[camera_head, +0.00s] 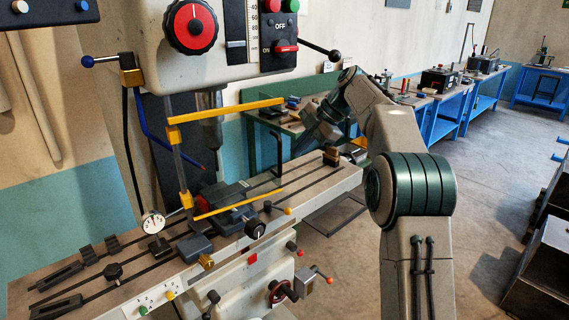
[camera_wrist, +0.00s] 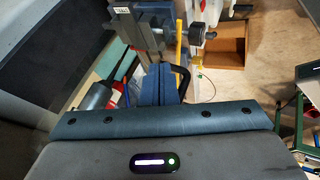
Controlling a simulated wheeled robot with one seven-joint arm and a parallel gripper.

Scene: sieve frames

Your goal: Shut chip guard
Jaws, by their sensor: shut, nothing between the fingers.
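The chip guard is a clear panel between a yellow top bar (camera_head: 225,110) and a yellow bottom bar (camera_head: 238,203), on an upright post at its left. It stands across the front of the spindle (camera_head: 212,125) in the head view. A black bent handle (camera_head: 279,152) is at its right end. My gripper (camera_head: 318,122) is to the right of the handle. In the wrist view, its blue fingers (camera_wrist: 160,72) are shut with nothing between them. The black handle (camera_wrist: 183,76) curves close beside the fingertips; I cannot tell whether they touch. A yellow bar (camera_wrist: 178,42) shows beyond.
The machine table (camera_head: 140,262) carries clamps, a dial gauge (camera_head: 153,222) and a vise (camera_head: 230,217) below the guard. Blue workbenches (camera_head: 480,85) stand at the back right.

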